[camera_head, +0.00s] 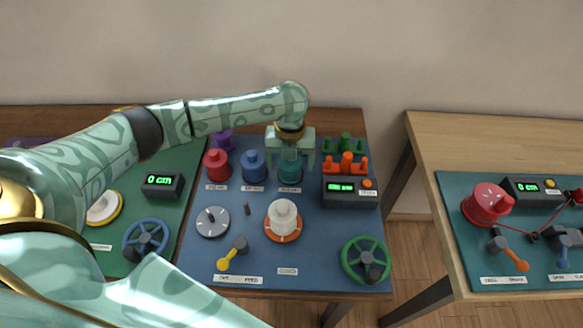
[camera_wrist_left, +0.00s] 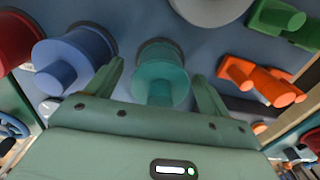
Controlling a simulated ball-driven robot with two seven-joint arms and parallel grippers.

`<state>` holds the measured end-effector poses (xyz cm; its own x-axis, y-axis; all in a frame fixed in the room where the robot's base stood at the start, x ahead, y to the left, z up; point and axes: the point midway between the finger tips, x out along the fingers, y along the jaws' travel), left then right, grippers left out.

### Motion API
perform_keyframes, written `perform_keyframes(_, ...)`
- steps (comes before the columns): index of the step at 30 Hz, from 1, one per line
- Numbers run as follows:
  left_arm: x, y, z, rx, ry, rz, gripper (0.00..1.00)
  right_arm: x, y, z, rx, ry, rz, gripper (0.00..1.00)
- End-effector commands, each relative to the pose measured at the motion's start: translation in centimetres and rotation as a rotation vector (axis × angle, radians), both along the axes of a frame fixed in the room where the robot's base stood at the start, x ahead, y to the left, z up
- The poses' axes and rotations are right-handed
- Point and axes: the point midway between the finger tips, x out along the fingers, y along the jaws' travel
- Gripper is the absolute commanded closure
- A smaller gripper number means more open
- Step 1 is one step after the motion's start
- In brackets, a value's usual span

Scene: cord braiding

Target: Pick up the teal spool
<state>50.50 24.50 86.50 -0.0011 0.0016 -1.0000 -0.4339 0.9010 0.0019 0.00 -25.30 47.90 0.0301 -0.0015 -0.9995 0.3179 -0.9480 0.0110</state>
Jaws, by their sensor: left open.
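The teal spool (camera_head: 290,168) stands on the blue panel in a row with a red and a blue spool. My left gripper (camera_head: 290,155) is directly above it, pointing down, and hides part of it. In the left wrist view the teal spool (camera_wrist_left: 160,75) sits between the two open fingers (camera_wrist_left: 158,82). I see gaps on both sides, and cannot tell how far down the fingers reach. The left gripper holds nothing. My right gripper is not in view.
The blue spool (camera_head: 253,166) is close on the left, with the red spool (camera_head: 217,164) beyond it. An orange clamp (camera_head: 346,165) and a display box (camera_head: 350,190) stand close on the right. A white spool (camera_head: 283,217) on an orange disc is nearer.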

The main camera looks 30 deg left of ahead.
Motion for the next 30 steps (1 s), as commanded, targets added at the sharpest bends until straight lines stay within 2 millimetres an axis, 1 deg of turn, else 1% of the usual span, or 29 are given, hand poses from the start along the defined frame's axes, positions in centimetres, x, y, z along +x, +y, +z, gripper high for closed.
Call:
perform_keyframes(1,0.0,0.0,-0.6,0.000,0.001,0.000,0.19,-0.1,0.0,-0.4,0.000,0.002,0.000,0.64)
perform_keyframes(7,0.0,0.0,-0.4,0.000,-0.002,0.000,0.19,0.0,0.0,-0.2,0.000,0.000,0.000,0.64)
perform_keyframes(8,0.0,0.0,-0.4,0.000,-0.002,0.000,0.27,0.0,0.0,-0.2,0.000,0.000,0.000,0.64)
perform_keyframes(9,0.0,0.0,-0.4,0.000,-0.002,0.000,0.38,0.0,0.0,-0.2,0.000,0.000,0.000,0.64)
perform_keyframes(12,0.0,0.0,-0.4,0.000,-0.002,0.000,0.64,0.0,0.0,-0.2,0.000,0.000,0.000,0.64)
perform_keyframes(20,0.0,0.0,-0.4,0.000,-0.002,0.000,0.65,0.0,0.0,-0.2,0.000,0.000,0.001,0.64)
perform_keyframes(23,0.0,0.0,-0.1,0.000,-0.002,0.000,0.65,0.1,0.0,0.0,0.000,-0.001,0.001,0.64)
perform_keyframes(26,0.1,0.0,0.9,-0.001,-0.004,0.000,0.65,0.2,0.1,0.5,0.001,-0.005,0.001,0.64)
perform_keyframes(29,0.1,0.0,2.5,-0.001,-0.004,0.001,0.65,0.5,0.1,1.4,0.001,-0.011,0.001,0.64)
perform_keyframes(30,0.1,0.0,3.4,-0.002,-0.005,0.002,0.65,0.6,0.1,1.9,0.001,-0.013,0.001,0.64)
